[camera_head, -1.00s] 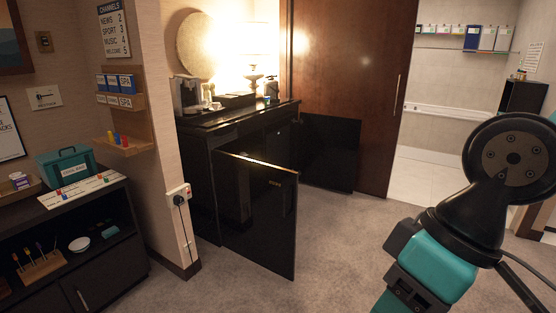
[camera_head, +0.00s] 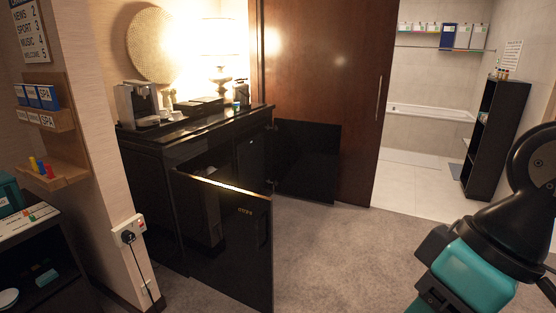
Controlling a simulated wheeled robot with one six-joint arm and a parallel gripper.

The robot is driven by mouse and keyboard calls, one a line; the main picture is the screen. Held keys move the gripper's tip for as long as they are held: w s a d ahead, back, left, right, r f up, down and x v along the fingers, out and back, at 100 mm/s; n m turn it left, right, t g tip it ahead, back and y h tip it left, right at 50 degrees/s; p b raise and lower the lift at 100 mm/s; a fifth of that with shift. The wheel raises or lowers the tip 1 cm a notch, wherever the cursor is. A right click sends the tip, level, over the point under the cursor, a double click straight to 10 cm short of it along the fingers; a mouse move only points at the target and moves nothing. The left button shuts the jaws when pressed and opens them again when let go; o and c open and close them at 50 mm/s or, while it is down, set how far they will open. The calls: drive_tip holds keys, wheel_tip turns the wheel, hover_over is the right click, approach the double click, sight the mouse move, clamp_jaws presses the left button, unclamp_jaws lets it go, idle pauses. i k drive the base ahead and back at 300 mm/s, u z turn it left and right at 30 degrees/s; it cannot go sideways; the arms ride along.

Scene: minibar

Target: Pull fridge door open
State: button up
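A black glossy door (camera_head: 229,240) with a lit top edge stands swung out from the black minibar cabinet (camera_head: 150,197), at the lower middle of the view. Small gold-coloured marks show near its top right. A second dark door (camera_head: 305,160) stands open farther back, against the brown wooden door. I cannot tell for certain which of them is the fridge door. The inside of the cabinet is dark and partly hidden behind the near door. My teal and black arm shows at the lower right, apart from both doors. My gripper is outside the view.
A coffee machine (camera_head: 138,104), a lamp and a round woven disc are on or above the cabinet top. A wall corner with a socket and plug (camera_head: 128,236) stands at left. Carpet (camera_head: 350,255) is free right of the near door.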

sight(249, 152)
drive_tip(key=z, duration=0.35)
drive_tip(key=i, duration=2.1)
drive_tip(key=u, duration=0.15)
drive_tip(key=i, duration=2)
drive_tip(key=u, duration=1)
drive_tip(key=i, duration=0.8)
drive_tip(key=u, duration=0.2)
